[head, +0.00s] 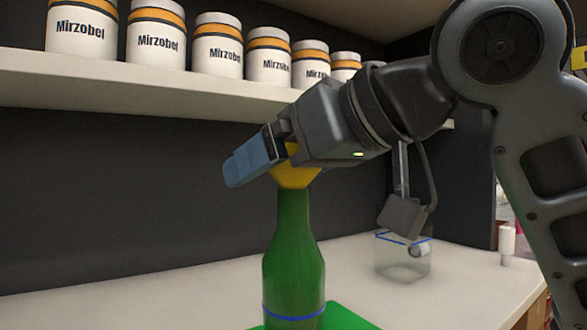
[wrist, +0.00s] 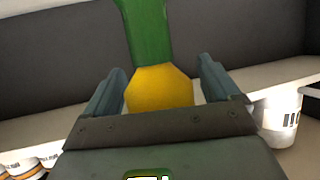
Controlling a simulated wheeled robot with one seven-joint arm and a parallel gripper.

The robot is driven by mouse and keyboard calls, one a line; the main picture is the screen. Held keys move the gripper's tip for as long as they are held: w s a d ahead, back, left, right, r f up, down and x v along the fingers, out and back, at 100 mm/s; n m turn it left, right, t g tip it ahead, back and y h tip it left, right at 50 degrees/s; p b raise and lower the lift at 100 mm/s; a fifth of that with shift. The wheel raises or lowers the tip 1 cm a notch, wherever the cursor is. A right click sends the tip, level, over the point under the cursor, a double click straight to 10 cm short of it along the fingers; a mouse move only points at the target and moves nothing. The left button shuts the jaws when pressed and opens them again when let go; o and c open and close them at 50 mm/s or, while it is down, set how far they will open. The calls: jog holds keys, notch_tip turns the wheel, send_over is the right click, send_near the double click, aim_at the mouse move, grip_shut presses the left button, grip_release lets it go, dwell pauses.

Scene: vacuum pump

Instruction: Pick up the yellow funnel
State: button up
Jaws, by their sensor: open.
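The yellow funnel (head: 296,178) sits at the mouth of a green bottle (head: 293,255) in the head view. The bottle stands upright on a green mat (head: 345,318). My gripper (head: 252,160) is at the funnel's height and hides its upper part in the head view. In the wrist view the funnel (wrist: 158,88) lies between the two blue fingers of my gripper (wrist: 162,80), with the green bottle (wrist: 148,30) beyond it. The fingers are apart, and a gap shows beside the funnel on the right. Contact on the left side is hard to tell.
A shelf (head: 150,90) with several white canisters (head: 218,45) runs along the back, above the bottle. A clear container (head: 403,258) with a blue rim line stands to the right on the white counter (head: 450,275). The counter left of the bottle is clear.

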jog(key=shift+c, duration=0.3)
jog(key=c, duration=1)
jog(key=shift+r, duration=0.1)
